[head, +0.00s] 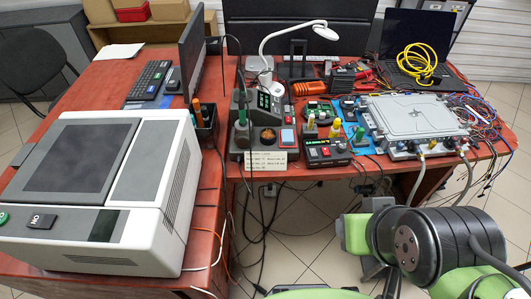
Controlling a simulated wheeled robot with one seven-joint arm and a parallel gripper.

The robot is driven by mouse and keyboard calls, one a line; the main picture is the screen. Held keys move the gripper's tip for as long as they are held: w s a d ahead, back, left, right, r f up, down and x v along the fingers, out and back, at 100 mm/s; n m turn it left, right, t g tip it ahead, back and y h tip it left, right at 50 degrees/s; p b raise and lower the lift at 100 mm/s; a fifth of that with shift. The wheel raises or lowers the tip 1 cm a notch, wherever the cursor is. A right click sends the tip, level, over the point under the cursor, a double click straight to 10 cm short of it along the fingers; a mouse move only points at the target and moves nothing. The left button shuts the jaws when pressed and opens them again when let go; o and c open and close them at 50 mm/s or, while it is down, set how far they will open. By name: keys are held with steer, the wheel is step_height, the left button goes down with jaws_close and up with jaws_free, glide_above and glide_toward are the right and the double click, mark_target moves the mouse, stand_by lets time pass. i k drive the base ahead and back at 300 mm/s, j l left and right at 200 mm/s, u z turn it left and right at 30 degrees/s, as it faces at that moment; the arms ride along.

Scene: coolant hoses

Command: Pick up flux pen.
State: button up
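I cannot single out the flux pen with certainty. Several small upright items show on the far bench. A dark holder (205,132) at the bench corner carries orange- and green-topped handles (199,112). Small yellow and green upright pieces (336,127) stand near the small black instrument (326,150) in the middle. A green-handled tool (241,113) stands in the soldering station (266,105). My arm shows at the lower right as green and black links. Its fingertips are not in the picture.
A large white-grey machine (155,170) fills the near-left bench. A silver metal case (412,115) with hoses sits at right beside loose coloured wires (485,115). A white lamp (290,35) arches over the bench. Cables hang below the front edge. Tiled floor (310,225) shows between bench and arm.

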mark_target(311, 117)
steer(key=i+u, duration=0.25)
steer(key=u, duration=0.15)
steer(key=i+l+u, duration=0.1)
steer(key=u, duration=0.25)
steer(key=i+l+u, duration=0.2)
steer(key=u, duration=0.2)
steer(key=i, duration=0.15)
